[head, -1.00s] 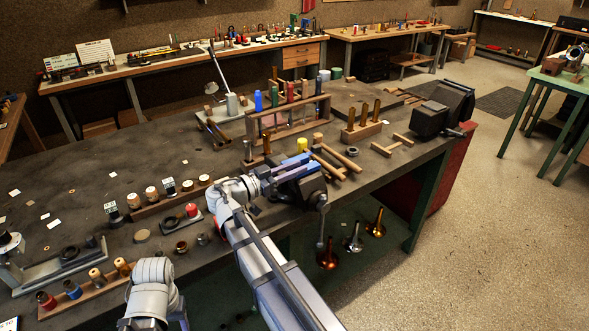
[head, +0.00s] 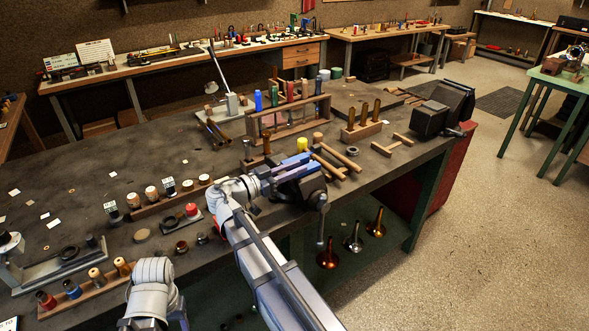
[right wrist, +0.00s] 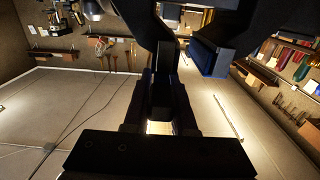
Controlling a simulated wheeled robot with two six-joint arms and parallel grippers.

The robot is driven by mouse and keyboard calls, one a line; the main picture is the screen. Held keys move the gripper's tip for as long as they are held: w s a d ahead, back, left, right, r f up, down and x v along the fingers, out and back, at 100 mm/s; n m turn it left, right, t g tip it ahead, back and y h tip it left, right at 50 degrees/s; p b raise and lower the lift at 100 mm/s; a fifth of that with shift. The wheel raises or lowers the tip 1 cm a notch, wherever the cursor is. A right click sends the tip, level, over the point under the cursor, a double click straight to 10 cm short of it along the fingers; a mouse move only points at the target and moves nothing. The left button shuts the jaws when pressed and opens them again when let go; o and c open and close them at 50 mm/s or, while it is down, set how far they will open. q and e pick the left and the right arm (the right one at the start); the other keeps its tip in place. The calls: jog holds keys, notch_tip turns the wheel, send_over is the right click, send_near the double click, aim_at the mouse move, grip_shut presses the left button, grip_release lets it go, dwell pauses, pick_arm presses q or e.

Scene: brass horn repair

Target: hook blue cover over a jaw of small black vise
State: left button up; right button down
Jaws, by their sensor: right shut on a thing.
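The small black vise (head: 312,187) is at the front edge of the bench, its handle hanging below the edge. My right gripper (head: 292,168) is over the vise and shut on the blue cover (head: 297,159), whose bright blue end shows at the fingertips. In the right wrist view, my right gripper (right wrist: 162,85) points at the dark vise body, and what lies between the fingers is in shadow. A blue block (right wrist: 208,58) shows there right of the fingers, against the dark body. Whether the cover touches a jaw cannot be told. My left gripper is out of view.
A yellow-topped piece (head: 302,145) and wooden handles (head: 336,158) are close behind the vise. A rack of coloured tools (head: 288,112) stands farther back. A larger black vise (head: 432,119) is at the bench's right end.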

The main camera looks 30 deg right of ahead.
jog(key=c, duration=0.7)
grip_release()
jog(key=shift+o, duration=0.2)
jog(key=a, duration=0.7)
jog(key=shift+s+a, duration=0.3)
jog(key=shift+a, duration=0.1)
